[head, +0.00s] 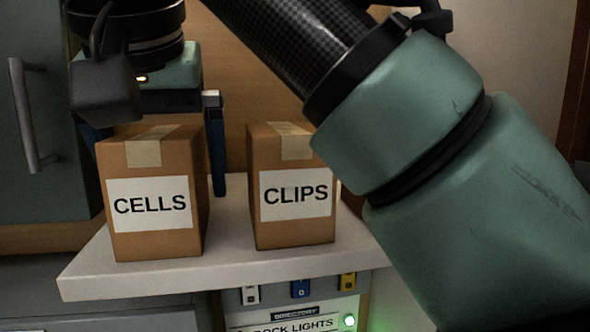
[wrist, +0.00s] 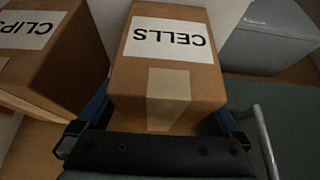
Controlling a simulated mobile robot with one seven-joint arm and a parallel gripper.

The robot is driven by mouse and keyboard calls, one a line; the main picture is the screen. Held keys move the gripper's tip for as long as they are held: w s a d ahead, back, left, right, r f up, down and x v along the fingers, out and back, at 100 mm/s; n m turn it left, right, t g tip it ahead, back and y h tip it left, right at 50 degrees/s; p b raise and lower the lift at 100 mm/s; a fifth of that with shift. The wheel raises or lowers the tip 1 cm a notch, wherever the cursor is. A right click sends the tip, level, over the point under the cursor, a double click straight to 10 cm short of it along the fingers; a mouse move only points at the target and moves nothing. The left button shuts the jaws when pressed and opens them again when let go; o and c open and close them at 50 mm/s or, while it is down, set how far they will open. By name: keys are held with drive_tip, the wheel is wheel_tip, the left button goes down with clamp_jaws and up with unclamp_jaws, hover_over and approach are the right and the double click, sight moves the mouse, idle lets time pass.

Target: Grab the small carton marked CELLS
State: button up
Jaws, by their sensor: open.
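The small brown carton marked CELLS (head: 155,225) stands upright on a white shelf (head: 230,267), at the left in the head view. In the wrist view the CELLS carton (wrist: 165,60) fills the middle, with its label upside down and a tape strip at its near end. My gripper (head: 155,150) is open above and behind the carton, its blue fingers pointing down. In the wrist view my gripper (wrist: 161,112) has one finger on each side of the carton's near part. The carton partly hides the fingers, and I cannot tell whether they touch it.
A similar carton marked CLIPS (head: 292,200) stands to the right on the same shelf, with a narrow gap between. A grey cabinet with a handle (head: 33,115) is at the left. My arm covers the right side of the head view. Switches (head: 301,289) sit below the shelf.

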drive_tip(key=shift+w+d+f, duration=0.15)
drive_tip(key=shift+w+f, duration=0.4)
drive_tip(key=shift+w, duration=0.15)
drive_tip(key=shift+s+a+r, duration=0.2)
drive_tip(key=shift+s+a, duration=0.05)
drive_tip(key=shift+s, duration=0.35)
drive_tip(key=shift+s+a, duration=0.1)
drive_tip(key=shift+s, duration=0.15)
drive_tip(key=shift+c, duration=2.2)
drive_tip(key=shift+w, duration=0.25)
drive_tip(key=c, duration=0.8)
drive_tip(key=shift+f, duration=0.1)
drive_tip(key=shift+d, duration=0.2)
